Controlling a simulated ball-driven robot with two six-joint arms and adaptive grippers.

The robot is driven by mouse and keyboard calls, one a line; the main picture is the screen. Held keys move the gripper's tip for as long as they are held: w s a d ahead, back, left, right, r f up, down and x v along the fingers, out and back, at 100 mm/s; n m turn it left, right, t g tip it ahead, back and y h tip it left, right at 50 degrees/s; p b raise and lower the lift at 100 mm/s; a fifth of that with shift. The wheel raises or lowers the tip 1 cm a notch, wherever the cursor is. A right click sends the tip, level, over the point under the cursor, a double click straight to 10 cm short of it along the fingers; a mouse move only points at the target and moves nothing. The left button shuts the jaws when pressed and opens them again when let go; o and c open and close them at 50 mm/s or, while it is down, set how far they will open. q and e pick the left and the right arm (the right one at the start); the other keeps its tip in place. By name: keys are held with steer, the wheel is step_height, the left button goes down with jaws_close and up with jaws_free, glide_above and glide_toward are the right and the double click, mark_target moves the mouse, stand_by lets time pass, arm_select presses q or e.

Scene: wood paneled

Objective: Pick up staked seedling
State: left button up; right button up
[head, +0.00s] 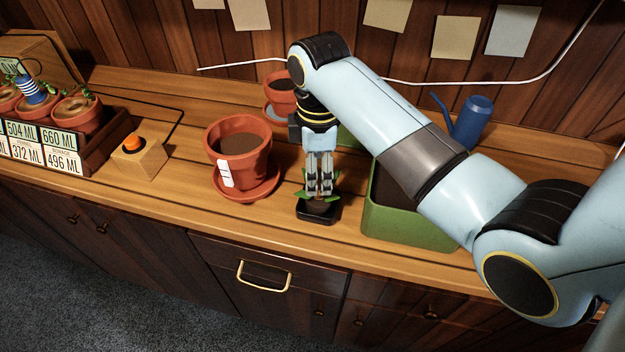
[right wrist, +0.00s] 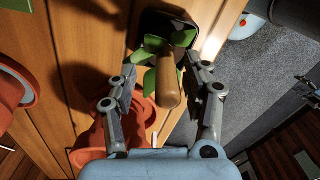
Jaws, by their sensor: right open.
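The staked seedling (head: 319,204) stands upright in a small black pot or tray near the front of the bench, with green leaves spreading low. In the right wrist view its brown stake (right wrist: 168,82) points toward the camera, with green leaves (right wrist: 146,50) around its base. My right gripper (head: 319,186) points down over the seedling and hides much of it in the head view. The right gripper (right wrist: 165,72) is open, one finger on each side of the stake, with visible gaps.
A terracotta pot (head: 238,150) of soil on a saucer stands close to the left. A green planter box (head: 400,225) is close to the right. Farther off are a blue watering can (head: 472,122), an orange button box (head: 138,158) and a crate of potted plants (head: 102,150).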

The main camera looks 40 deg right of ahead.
steer(key=shift+s+r, duration=0.1)
steer(key=shift+s, duration=0.15)
steer(key=shift+s+r, duration=0.1)
steer(key=shift+s, duration=0.15)
steer(key=c, duration=0.4)
steer(key=shift+w, duration=0.15)
steer(key=shift+c, duration=1.3)
jaws_close()
arm_select(q)
steer(key=shift+s, duration=0.3)
